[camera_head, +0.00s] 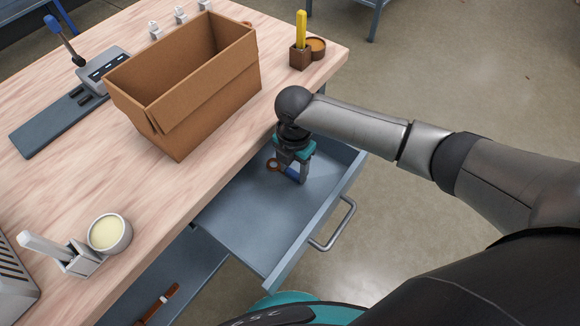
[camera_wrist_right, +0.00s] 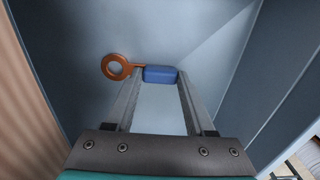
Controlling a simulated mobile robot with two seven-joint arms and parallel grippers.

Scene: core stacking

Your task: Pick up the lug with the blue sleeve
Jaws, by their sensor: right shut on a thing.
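The lug is a copper ring terminal with a blue sleeve (camera_wrist_right: 160,74), and it shows in the right wrist view near the fingertips. Its copper ring (camera_wrist_right: 116,67) points left. In the head view the lug (camera_head: 274,165) is inside the open drawer (camera_head: 235,213). My right gripper (camera_wrist_right: 160,78) reaches down into the drawer, its fingers on either side of the blue sleeve and shut on it. I cannot tell whether the lug is clear of the drawer floor. In the head view my right gripper (camera_head: 291,172) hides part of the sleeve. My left gripper is not in view.
A cardboard box (camera_head: 185,85) stands on the wooden bench beside the drawer. A brown holder with a yellow stick (camera_head: 301,30) and a round brown bowl (camera_head: 317,47) are at the far edge.

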